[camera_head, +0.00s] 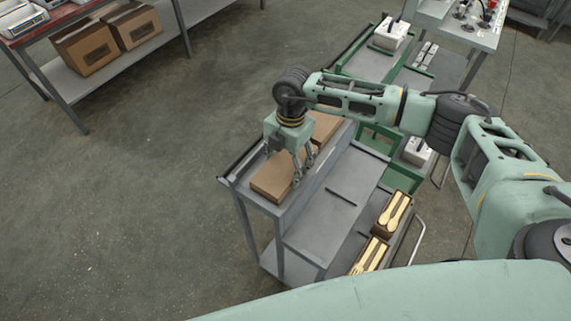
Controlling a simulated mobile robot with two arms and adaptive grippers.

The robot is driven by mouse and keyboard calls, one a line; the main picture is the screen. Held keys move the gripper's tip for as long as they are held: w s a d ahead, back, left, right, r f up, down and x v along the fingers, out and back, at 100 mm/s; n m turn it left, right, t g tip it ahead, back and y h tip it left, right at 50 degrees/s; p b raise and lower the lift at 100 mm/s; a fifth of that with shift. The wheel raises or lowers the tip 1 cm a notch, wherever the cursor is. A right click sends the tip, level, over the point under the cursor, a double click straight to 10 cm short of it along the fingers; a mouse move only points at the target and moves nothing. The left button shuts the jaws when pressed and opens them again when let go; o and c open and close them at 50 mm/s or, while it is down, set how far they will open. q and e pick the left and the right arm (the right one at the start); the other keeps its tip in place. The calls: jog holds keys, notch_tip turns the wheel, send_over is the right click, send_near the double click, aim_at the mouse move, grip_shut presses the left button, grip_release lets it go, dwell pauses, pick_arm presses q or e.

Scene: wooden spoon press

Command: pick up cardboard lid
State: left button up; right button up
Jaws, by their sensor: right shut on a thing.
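A brown cardboard lid (271,182) lies at the near left of the grey cart's narrow raised shelf. A second brown cardboard piece (327,125) lies behind it on the same shelf, partly hidden by my right arm. My right gripper (298,176) points down at the right edge of the near lid and is shut on it. The exact finger contact is small and hard to make out. The lid looks flat and still rests on or very close to the shelf. My left gripper is not in view.
The grey cart (325,205) has a lower deck with two open boxes of wooden spoons (392,213) at its near right. A green-framed cart (372,65) stands behind. A table (75,50) with cardboard boxes (85,45) is at upper left. The floor at left is clear.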

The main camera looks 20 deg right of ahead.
jog(key=shift+c, duration=0.8)
jog(key=shift+r, duration=0.15)
